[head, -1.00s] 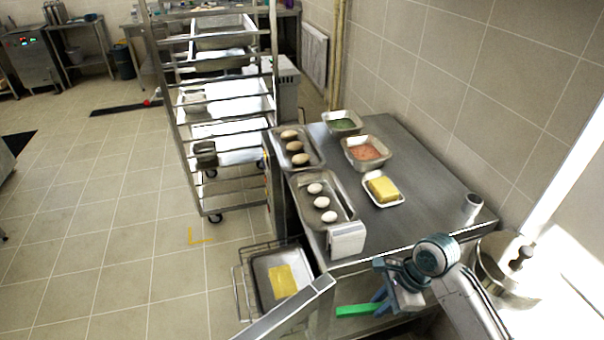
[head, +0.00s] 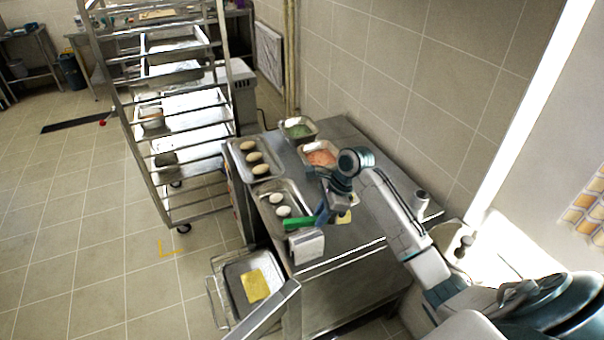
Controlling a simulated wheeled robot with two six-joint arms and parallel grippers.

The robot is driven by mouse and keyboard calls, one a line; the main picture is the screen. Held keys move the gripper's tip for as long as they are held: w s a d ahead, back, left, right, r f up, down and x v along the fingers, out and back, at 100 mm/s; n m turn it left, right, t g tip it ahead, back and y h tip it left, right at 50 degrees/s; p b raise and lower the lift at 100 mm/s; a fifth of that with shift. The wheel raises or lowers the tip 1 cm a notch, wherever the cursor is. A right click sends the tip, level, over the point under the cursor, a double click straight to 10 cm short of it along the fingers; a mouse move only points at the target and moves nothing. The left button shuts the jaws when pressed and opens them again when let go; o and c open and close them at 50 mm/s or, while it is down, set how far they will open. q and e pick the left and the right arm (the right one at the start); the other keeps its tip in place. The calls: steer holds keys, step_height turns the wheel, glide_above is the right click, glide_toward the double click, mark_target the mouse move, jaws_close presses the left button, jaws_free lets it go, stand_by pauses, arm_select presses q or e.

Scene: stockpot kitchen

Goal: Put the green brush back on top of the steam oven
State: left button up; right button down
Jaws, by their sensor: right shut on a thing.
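The green brush (head: 299,224) is in my right gripper (head: 319,217), which is shut on it. The brush points left from the jaws and appears over the near end of the egg tray and just behind a white box; its exact height above the top is hard to tell. The steel top (head: 365,225), which I take to be the steam oven's, lies below and around my right gripper. My left gripper is not in view.
Two steel trays, one with brown eggs (head: 252,157) and one with white eggs (head: 283,211), line the left edge. Tubs of green (head: 298,130) and pink (head: 320,156) food stand behind. The white box (head: 306,245) is at the front corner. A tall rack (head: 165,200) stands left.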

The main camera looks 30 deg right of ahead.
steer(key=w+d+r+n+g, duration=0.1)
steer(key=w+d+r+n, duration=0.1)
steer(key=w+d+r, duration=0.45)
steer(key=w+d+r+n, duration=0.2)
steer(key=w+d+r, duration=0.2)
steer(key=w+d, duration=0.5)
steer(key=s+d+n+g+h, duration=0.1)
steer(key=n, duration=0.5)
steer(key=s+d+n+g+h, duration=0.1)
steer(key=d+n+g, duration=0.1)
steer(key=n, duration=0.4)
steer(key=s+d+n+g+h, duration=0.1)
steer(key=d+n+g+h, duration=0.1)
steer(key=n, duration=0.3)
steer(key=shift+s+f+n, duration=0.15)
steer(key=shift+f+n, duration=0.25)
